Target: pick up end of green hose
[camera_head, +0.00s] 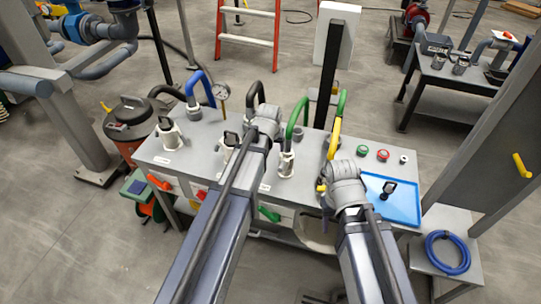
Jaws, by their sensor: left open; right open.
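A green hose (291,122) arches up from a white fitting (286,164) on the grey bench. Another green hose piece (342,104) stands behind the yellow hose (334,138); I cannot tell whether the two green pieces join. My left gripper (265,122) is open, just left of the green arch; its fingers are hard to make out and I see mainly the wrist. My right gripper (344,184) is open, below the yellow hose and right of the green arch; its fingers are largely hidden by the wrist.
Blue (198,84) and black (257,91) hoses stand to the left on the bench (195,155). A blue tray (400,206) lies at the bench's right. A white panel on a black post (326,85) rises behind. A blue coil (447,252) lies on a low shelf at right.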

